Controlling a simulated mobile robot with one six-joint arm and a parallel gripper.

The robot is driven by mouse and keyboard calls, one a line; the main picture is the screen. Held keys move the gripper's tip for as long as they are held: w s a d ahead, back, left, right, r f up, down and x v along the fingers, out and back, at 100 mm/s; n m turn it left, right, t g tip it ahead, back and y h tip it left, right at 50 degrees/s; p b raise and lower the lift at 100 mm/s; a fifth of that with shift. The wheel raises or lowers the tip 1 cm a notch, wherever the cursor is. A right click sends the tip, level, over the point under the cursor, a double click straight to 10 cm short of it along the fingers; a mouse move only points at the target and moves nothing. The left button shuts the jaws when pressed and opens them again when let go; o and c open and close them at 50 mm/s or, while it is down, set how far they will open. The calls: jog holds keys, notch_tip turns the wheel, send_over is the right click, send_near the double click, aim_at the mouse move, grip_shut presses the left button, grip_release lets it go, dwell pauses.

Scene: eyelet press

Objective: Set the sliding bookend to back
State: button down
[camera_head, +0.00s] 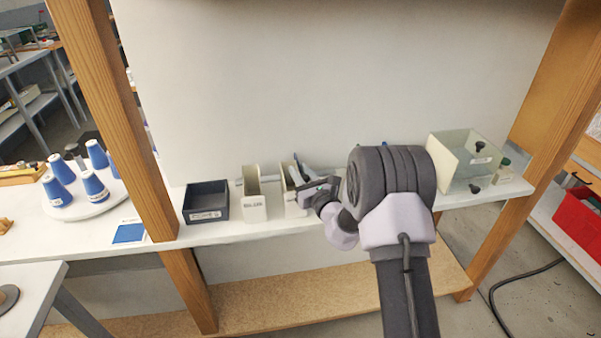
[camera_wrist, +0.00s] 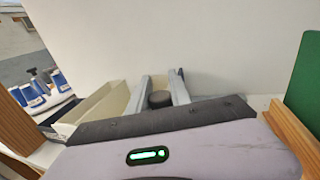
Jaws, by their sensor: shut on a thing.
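My gripper (camera_head: 308,180) is over the back of the shelf, beside the cream file boxes. In the wrist view its two grey fingers (camera_wrist: 162,90) reach forward and are shut on a dark round knob (camera_wrist: 159,99), which I take to be the sliding bookend's. The rest of the bookend is hidden behind my wrist and arm, so its place along its travel cannot be told. One cream file box (camera_head: 255,207) stands just left of the gripper, and it also shows in the wrist view (camera_wrist: 104,107). A second cream box (camera_head: 290,205) is partly covered by my gripper.
A dark open tray (camera_head: 206,214) stands left of the boxes. A clear bin (camera_head: 462,160) with dark knobs stands at right. Blue cones (camera_head: 95,187) sit on a white turntable beyond the left wooden post (camera_head: 120,130). A white wall closes the back. A green panel (camera_wrist: 304,85) is close at right.

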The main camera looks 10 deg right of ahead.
jog(key=d, duration=1)
jog(key=shift+d, duration=0.15)
jog(key=c, duration=1.2)
grip_release()
jog(key=shift+d, duration=0.2)
jog(key=shift+a, duration=0.1)
jog(key=p+v, duration=0.3)
jog(key=v, duration=1.4)
jog(key=shift+s, duration=0.25)
